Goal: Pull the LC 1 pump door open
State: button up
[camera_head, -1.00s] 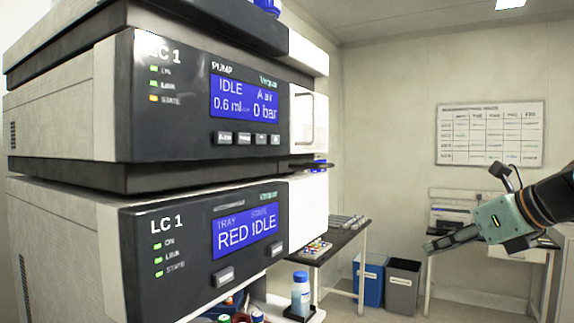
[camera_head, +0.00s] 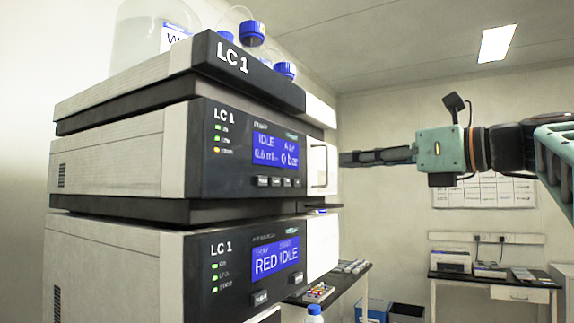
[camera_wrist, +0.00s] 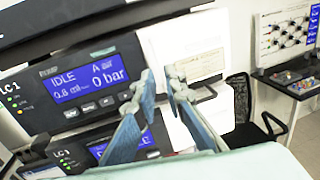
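The LC 1 pump module (camera_head: 180,150) has a dark front with a blue screen reading IDLE and 0 bar. Its white pump door (camera_head: 319,158), with a thin upright handle, sits at the right end of that front and looks closed. My gripper (camera_head: 342,158) points left at handle height, its tips close to the door in the head view; I cannot tell whether they touch. In the wrist view my gripper (camera_wrist: 160,75) has its two fingertips apart, in front of the white door (camera_wrist: 190,48). The handle is not clear between them.
Bottles (camera_head: 232,22) and a large clear container (camera_head: 150,30) stand on top of the stack. The lower LC 1 module (camera_head: 215,265) reads RED IDLE. A black table (camera_head: 345,280) and a blue bin (camera_head: 376,310) stand behind, with a desk (camera_head: 490,282) at the right.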

aim_at(327, 162)
jog(key=x, duration=0.6)
jog(key=shift+w+a, duration=0.15)
jog(key=shift+c, duration=0.3)
grip_shut()
jog(key=shift+y+p, duration=0.3)
jog(key=shift+p, duration=0.05)
